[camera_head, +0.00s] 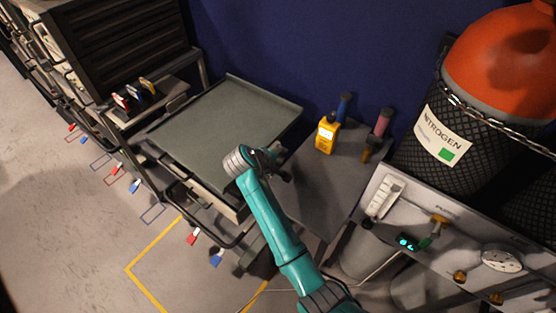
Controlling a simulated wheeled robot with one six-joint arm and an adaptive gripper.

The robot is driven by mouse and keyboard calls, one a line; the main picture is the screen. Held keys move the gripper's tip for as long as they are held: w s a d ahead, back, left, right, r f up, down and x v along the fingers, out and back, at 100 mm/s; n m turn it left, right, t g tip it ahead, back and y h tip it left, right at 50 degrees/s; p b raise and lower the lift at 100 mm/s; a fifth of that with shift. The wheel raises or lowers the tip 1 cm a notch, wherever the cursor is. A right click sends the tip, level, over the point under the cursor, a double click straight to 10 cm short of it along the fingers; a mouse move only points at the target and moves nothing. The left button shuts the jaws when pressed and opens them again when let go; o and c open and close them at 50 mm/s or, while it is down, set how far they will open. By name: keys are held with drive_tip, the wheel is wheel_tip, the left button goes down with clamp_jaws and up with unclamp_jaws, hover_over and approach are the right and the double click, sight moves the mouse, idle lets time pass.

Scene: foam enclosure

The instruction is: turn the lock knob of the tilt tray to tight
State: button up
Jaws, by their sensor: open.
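The tilt tray (205,112) is a flat grey tray with a raised rim, on a dark frame left of centre. My teal arm reaches up from the bottom, and its wrist is over the tray's right front part. My gripper (284,173) is small and partly hidden by the wrist, near the tray's right edge. It is open, and I see nothing held in it. I cannot make out the lock knob; the arm may cover it.
A grey side surface (325,185) right of the tray holds a yellow device (327,134) and several bottles or tools. A chained nitrogen cylinder (450,125) stands at the right, above a panel with valves (440,230). A dark drawer cabinet (120,45) stands at the left.

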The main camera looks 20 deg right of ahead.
drive_tip(key=shift+c, duration=0.3)
drive_tip(key=c, duration=1.1)
drive_tip(key=shift+w+d+r+g+y, duration=0.1)
drive_tip(key=shift+d+g+y, duration=0.1)
drive_tip(key=shift+g+y, duration=1.1)
drive_tip(key=shift+y, duration=0.5)
drive_tip(key=o, duration=1.2)
drive_tip(key=shift+c, duration=0.2)
